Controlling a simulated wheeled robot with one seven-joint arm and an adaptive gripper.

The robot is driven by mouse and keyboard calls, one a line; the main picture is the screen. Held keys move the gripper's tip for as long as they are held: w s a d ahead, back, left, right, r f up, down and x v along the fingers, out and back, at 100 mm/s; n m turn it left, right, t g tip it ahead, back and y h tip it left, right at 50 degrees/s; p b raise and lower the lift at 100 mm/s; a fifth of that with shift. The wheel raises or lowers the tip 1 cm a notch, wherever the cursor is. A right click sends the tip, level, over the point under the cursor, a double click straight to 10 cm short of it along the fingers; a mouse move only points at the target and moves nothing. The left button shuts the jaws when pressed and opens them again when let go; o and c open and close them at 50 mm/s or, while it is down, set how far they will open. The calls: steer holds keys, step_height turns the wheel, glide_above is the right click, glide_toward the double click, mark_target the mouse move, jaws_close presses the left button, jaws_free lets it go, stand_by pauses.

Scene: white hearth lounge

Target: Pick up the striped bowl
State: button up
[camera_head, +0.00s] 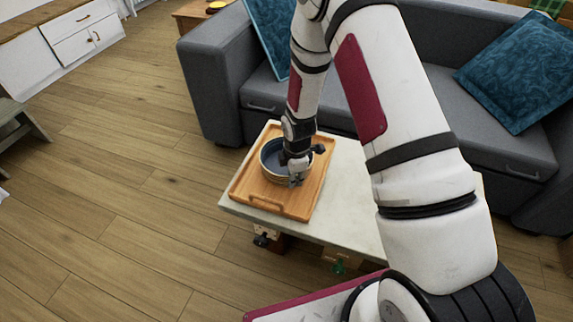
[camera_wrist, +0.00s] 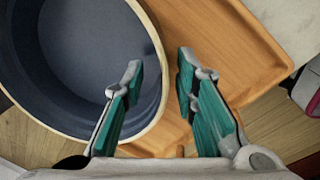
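The striped bowl (camera_head: 268,166) sits upright on a wooden tray (camera_head: 262,197) on the low table. It is dark blue inside with a pale rim; its outer stripes cannot be made out. My gripper (camera_head: 296,178) is down at the bowl's near right side and hides part of it. In the wrist view, the bowl (camera_wrist: 75,60) fills the left side. My gripper (camera_wrist: 158,64) is open there, with the left finger over the bowl's inside and the right finger outside, over the tray (camera_wrist: 235,45). The rim passes between the fingers, with visible gaps.
The pale low table (camera_head: 345,195) has bare surface right of the tray. A grey sofa (camera_head: 225,75) with blue cushions (camera_head: 520,75) stands close behind it. The wooden floor (camera_head: 120,190) to the left is mostly clear. Some small items show under the table's front edge.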

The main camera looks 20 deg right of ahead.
jaws_close()
steer(key=shift+r, duration=0.15)
